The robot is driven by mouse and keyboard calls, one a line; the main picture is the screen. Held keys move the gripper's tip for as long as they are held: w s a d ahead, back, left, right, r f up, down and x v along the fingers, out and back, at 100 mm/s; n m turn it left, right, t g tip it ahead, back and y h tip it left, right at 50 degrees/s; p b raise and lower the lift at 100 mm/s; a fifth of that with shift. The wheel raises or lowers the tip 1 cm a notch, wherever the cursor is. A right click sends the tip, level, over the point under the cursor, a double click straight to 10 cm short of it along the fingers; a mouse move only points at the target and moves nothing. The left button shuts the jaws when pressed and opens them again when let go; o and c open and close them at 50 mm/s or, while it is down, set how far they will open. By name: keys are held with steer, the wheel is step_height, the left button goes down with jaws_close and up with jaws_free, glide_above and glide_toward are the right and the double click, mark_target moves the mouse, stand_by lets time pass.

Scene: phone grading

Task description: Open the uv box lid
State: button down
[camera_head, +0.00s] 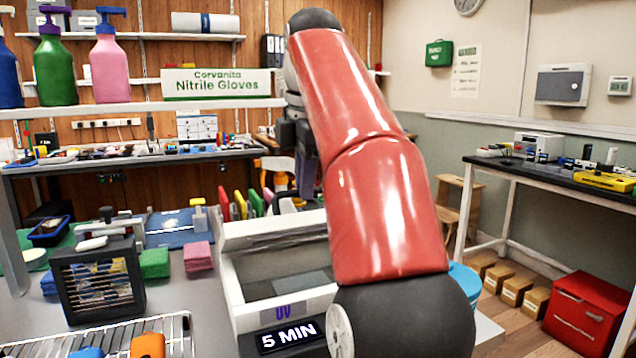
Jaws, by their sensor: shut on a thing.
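The white UV box (233,292) stands on the grey bench in front of me, with "UV" on its front and a "5 MIN" display (290,336) below. Its right side is hidden behind my red arm. A pale panel, which looks like the uv box lid (262,232), shows along the back of the box. The grey inside or window shows in front of it; I cannot tell how far the lid is raised. My gripper (306,185) is above the back of the box, partly hidden by my arm. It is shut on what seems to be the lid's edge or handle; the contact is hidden.
A black heater-like device (98,290), pink cloths (198,256) and green sponges (154,263) lie left of the box. A wire rack (180,335) is at front left. A blue round container (463,279) is right of my arm.

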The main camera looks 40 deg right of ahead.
steer(key=shift+w+d+f, duration=0.1)
steer(key=shift+w+f, duration=0.2)
steer(key=shift+w, duration=0.05)
steer(key=c, duration=1.6)
jaws_free()
steer(key=shift+w+f, duration=0.1)
steer(key=shift+w, duration=0.15)
steer(key=shift+o, duration=0.6)
steer(key=shift+s, duration=0.15)
steer(key=shift+s+r, duration=0.15)
steer(key=shift+r, duration=0.05)
